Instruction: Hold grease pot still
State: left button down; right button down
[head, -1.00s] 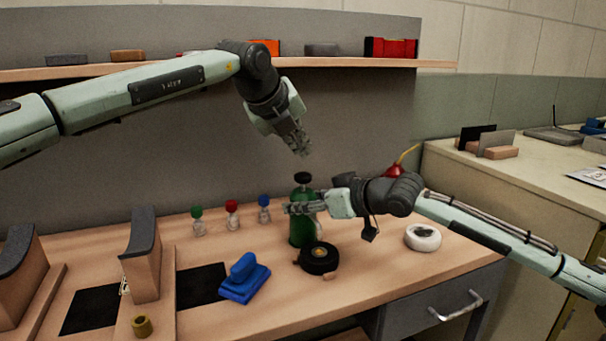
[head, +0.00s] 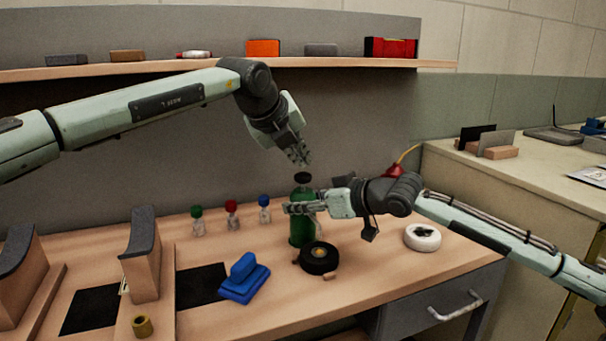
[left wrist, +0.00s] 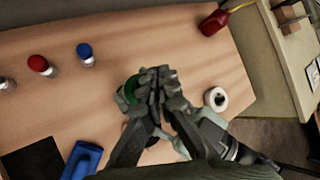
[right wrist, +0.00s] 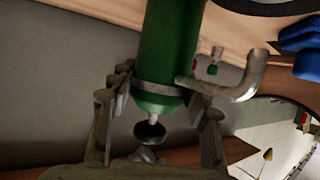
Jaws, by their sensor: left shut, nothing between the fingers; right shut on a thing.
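The grease pot (head: 300,232) is a green cylinder with a black knob (head: 303,178) on top, standing upright on the bench. My right gripper (head: 288,208) is shut on it from the right side. In the right wrist view the green body (right wrist: 168,45) shows between the fingers (right wrist: 155,110), with a metal band and a bent metal spout or handle. My left gripper (head: 306,162) is shut and empty, just above the black knob. In the left wrist view its closed fingers (left wrist: 157,80) hide most of the pot (left wrist: 130,88).
Three small bottles with green, red and blue caps (head: 264,210) stand left of the pot. A black roll (head: 318,258) lies in front, a blue block tool (head: 244,278) to the left front, a white ring (head: 422,236) to the right. A red oil can (head: 396,170) stands behind my right arm.

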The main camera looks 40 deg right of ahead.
aim_at(301, 175)
dwell(0.8)
pick_arm(q)
jog(key=shift+f, duration=0.4)
jog(key=shift+f, duration=0.95)
dwell(0.8)
jog(key=shift+r, duration=1.3)
jog(key=shift+r, duration=0.15)
jog(key=shift+r, duration=2.4)
